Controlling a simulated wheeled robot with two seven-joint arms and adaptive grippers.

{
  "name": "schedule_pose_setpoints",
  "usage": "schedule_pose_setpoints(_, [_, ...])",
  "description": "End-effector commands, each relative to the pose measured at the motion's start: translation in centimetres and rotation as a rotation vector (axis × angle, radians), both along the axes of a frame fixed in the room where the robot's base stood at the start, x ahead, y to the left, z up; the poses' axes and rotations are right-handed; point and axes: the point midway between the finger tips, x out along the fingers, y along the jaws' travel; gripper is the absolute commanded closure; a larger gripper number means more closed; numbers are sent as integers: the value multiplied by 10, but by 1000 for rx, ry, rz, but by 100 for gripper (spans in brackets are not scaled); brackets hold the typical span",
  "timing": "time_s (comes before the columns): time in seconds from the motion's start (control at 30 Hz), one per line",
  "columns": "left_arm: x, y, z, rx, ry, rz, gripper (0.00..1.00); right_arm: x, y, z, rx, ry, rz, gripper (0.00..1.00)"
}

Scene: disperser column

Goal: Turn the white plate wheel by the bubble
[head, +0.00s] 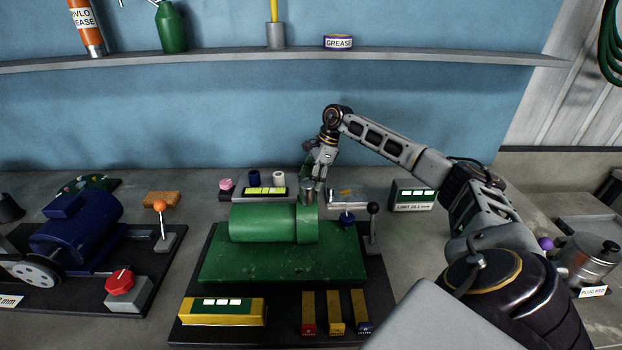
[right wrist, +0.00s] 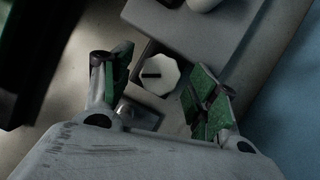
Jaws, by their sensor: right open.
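The white plate wheel (right wrist: 160,84) is a small faceted knob with a dark slot in its face, in the right wrist view. It sits in a recess of a grey block, between my right gripper's fingers in that view. My right gripper (right wrist: 161,92) is open, with a green-padded finger on each side of the wheel. I cannot tell how far the fingertips are from it. In the head view my right gripper (head: 316,182) points down behind the green cylinder (head: 262,223); I cannot make out the wheel there. A bubble level (head: 264,191) with a bright green window lies just left of it. My left gripper is out of view.
A lever with a black ball (head: 373,208) stands right of the green machine base (head: 285,262). A blue motor (head: 75,228) stands left. A shelf (head: 200,59) crosses the wall behind.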

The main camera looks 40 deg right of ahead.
Motion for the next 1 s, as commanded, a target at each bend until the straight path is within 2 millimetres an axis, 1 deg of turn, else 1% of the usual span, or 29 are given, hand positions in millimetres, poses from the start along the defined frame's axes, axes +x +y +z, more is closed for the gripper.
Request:
schedule_pose_setpoints(0.2, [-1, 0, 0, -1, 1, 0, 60, 0, 0, 0, 0, 0, 0, 41])
schedule_pose_setpoints(0.23, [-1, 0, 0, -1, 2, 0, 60, 0, 0, 0, 0, 0, 0, 42])
schedule_pose_setpoints(0.5, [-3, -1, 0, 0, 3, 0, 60, 0, 0, 0, 0, 0, 0, 77])
schedule_pose_setpoints(0.57, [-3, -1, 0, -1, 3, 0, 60, 0, 0, 0, 0, 0, 0, 84])
schedule_pose_setpoints(0.6, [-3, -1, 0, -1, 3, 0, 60, 0, 0, 0, 0, 0, 0, 86])
schedule_pose_setpoints(1.0, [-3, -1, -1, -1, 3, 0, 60, -1, 0, 0, -1, 1, -43, 86])
